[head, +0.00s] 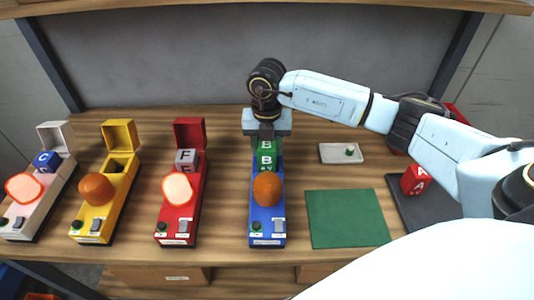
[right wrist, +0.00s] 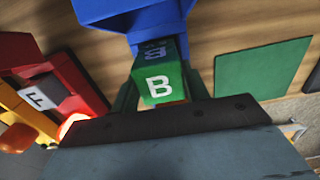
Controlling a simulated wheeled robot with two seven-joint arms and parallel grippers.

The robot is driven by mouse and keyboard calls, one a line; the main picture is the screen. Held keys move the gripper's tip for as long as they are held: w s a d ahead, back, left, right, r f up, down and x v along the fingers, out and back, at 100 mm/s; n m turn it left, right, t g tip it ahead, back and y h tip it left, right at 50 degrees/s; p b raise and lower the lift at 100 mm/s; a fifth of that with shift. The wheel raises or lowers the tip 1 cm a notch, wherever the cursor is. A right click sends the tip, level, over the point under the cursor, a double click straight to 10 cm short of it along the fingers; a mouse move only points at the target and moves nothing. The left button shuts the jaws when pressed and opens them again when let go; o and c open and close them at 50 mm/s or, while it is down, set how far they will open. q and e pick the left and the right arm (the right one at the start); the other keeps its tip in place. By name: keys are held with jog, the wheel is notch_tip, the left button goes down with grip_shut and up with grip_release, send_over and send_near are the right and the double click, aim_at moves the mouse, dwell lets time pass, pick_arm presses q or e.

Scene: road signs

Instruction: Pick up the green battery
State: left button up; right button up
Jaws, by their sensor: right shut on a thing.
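The green battery (head: 266,156) is a block marked with a white B, at the open compartment of the blue device (head: 267,220) in the head view. In the right wrist view the green battery (right wrist: 160,82) sits between my right gripper's fingers, with the blue device's open lid (right wrist: 130,12) beyond it. My right gripper (head: 266,135) reaches down over the compartment and is shut on the green battery. Whether the battery's lower end is still inside the compartment is hidden. My left gripper is not in view.
Red (head: 180,205), yellow (head: 104,200) and white (head: 38,195) devices with open lids stand to the left. A green mat (head: 346,219), a small tray (head: 330,157) and a red block (head: 415,179) on a dark mat are to the right. A shelf wall is behind.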

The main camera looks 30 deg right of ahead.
notch_tip(320, 180, up, 8)
jog(key=shift+r, duration=0.1)
jog(key=s+a+b, duration=0.1)
jog(key=s+a, duration=0.4)
jog(key=s, duration=0.3)
jog(key=s+a+b, duration=0.1)
jog(key=s+a, duration=0.4)
jog(key=s, duration=0.3)
jog(key=shift+s+a, duration=0.2)
jog(key=shift+a, duration=0.2)
